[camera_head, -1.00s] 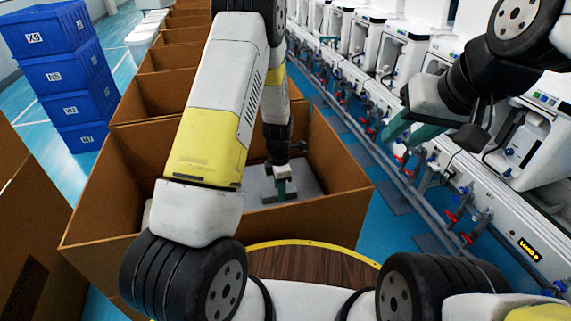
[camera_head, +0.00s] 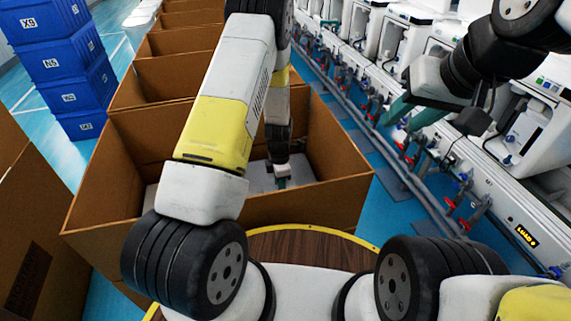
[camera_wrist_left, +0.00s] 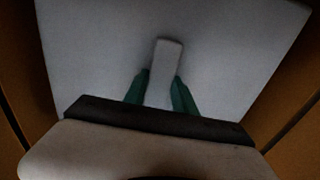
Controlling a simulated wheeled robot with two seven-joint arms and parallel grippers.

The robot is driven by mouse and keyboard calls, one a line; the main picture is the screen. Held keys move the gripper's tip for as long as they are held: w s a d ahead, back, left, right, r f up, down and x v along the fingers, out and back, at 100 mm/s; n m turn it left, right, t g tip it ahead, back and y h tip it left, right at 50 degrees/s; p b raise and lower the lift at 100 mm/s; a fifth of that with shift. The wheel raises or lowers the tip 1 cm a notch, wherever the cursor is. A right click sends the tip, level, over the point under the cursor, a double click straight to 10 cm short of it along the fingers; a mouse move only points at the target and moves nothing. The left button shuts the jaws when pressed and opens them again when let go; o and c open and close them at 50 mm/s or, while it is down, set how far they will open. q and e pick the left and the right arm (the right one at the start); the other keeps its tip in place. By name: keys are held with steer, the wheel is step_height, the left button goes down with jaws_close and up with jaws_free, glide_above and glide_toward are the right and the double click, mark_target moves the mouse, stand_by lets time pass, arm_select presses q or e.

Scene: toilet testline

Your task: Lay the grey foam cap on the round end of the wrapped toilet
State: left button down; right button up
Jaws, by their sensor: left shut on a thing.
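The grey foam cap (camera_head: 256,178) lies flat-looking inside the open cardboard box in front of me, partly hidden by my left arm and the box's front wall. My left gripper (camera_head: 281,183) reaches down into that box. In the left wrist view, the green fingers of my left gripper (camera_wrist_left: 160,90) are shut on the raised tab of the cap (camera_wrist_left: 95,50), whose broad face fills most of the view. I cannot make out the wrapped toilet beneath it. My right gripper (camera_head: 408,113) is held up at the right, fingers apart and empty.
The cardboard box (camera_head: 310,205) has high walls close around the cap. More boxes (camera_head: 165,80) line up behind it. Blue crates (camera_head: 58,65) are stacked at the left. A testing line with white units (camera_head: 525,125) and red valves runs along the right.

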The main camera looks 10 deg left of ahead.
arm_select(q)
steer(key=shift+d+f, duration=0.1)
steer(key=shift+f, duration=0.25)
stand_by(0.4)
steer(key=c, duration=0.9)
jaws_free()
step_height(320, 180, up, 8)
steer(key=shift+f, duration=0.1)
steer(key=s+r+m+t+h, duration=0.1)
steer(key=s+r+m, duration=0.15)
steer(key=r, duration=0.55)
steer(key=s+r+m+t+h, duration=0.1)
steer(key=r+m, duration=0.3)
steer(key=r, duration=0.4)
steer(key=s+r+m+t, duration=0.15)
steer(key=r+m, duration=0.25)
steer(key=r, duration=0.5)
steer(key=s+a+r+m+t, duration=0.1)
steer(key=s+r+m, duration=0.3)
steer(key=s, duration=0.1)
steer(key=s+a+r+m, duration=0.1)
steer(key=s+r+m, duration=0.3)
steer(key=s, duration=0.2)
steer(key=s+a+r+m+t, duration=0.1)
steer(key=s+r+m, duration=0.3)
steer(key=s, duration=0.2)
steer(key=shift+a+r+m+t, duration=0.15)
steer(key=shift+m+t, duration=0.2)
